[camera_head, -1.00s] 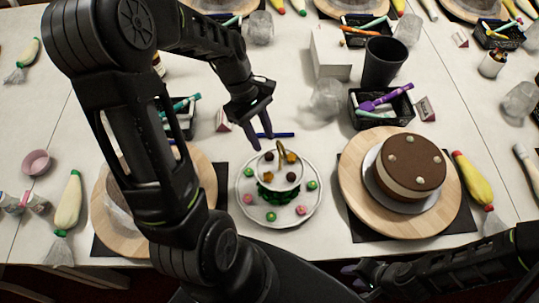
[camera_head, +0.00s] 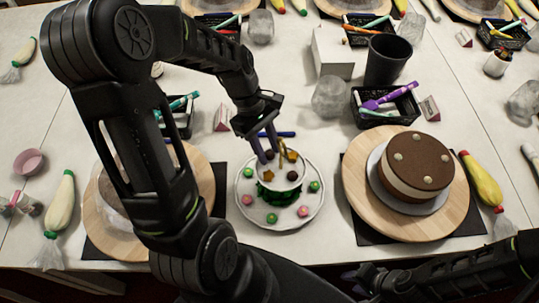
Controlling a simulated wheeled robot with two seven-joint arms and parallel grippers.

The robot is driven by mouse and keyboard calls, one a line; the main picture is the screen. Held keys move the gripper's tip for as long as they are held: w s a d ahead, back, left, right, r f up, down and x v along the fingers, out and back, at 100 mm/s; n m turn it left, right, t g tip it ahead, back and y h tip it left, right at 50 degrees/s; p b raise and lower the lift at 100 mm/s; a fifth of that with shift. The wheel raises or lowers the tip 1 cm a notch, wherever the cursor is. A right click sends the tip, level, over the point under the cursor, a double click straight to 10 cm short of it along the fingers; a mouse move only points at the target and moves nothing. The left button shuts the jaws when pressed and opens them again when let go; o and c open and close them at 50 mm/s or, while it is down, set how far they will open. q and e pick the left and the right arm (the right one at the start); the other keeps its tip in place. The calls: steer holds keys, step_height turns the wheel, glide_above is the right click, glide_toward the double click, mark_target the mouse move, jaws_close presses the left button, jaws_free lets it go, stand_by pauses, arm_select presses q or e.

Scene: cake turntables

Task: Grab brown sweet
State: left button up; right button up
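A two-tier white stand (camera_head: 247,211) holds sweets at the middle of the table. Its small upper tier carries a brown sweet (camera_head: 293,176) at the front right, another brown sweet (camera_head: 269,156) at the back left, and gold sweets (camera_head: 269,173). My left gripper (camera_head: 269,155) points down over the back left of the upper tier. Its fingers are apart, with the back-left brown sweet between or just behind their tips; I cannot tell whether they touch it. My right gripper (camera_head: 366,277) is low at the bottom edge, partly dark, its fingers unclear.
A brown-topped cake (camera_head: 413,165) stands on a wooden turntable (camera_head: 365,205) to the right. Another turntable (camera_head: 110,237) is partly behind my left arm. A black cup (camera_head: 387,60), a clear glass (camera_head: 331,97) and a black basket (camera_head: 385,110) stand behind. Green and pink sweets lie on the lower plate.

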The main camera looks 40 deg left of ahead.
arm_select(q)
steer(key=shift+c, duration=0.3)
jaws_close()
stand_by(0.3)
